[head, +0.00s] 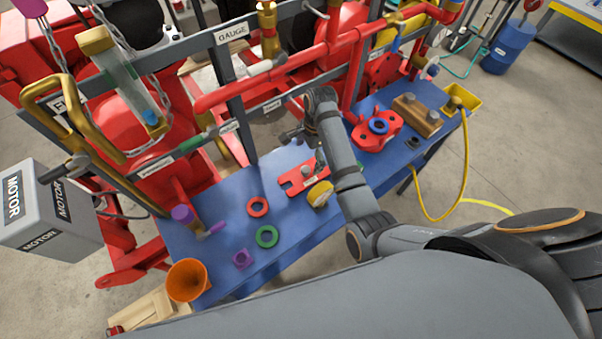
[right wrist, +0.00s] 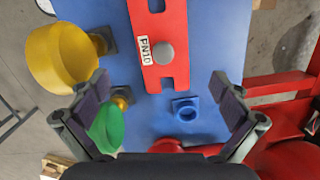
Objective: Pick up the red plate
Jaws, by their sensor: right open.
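The red plate (head: 294,182) lies on the blue bench top, with a grey knob and a slotted end. In the right wrist view the red plate (right wrist: 163,20) carries a PN10 label and runs from the top edge down between my fingers. My right gripper (head: 306,143) is above the bench by the plate, partly hidden by my own arm. In its wrist view the right gripper (right wrist: 161,92) is open and empty, one finger on each side of the plate's line and apart from it. My left gripper is out of view.
A yellow round part (head: 320,193) stands close beside the plate; a green part (right wrist: 107,130) and a blue square part (right wrist: 186,110) are also near. A red ring (head: 257,206) and a green ring (head: 267,237) lie to the left. Red pipes (head: 290,62) and a grey frame stand behind.

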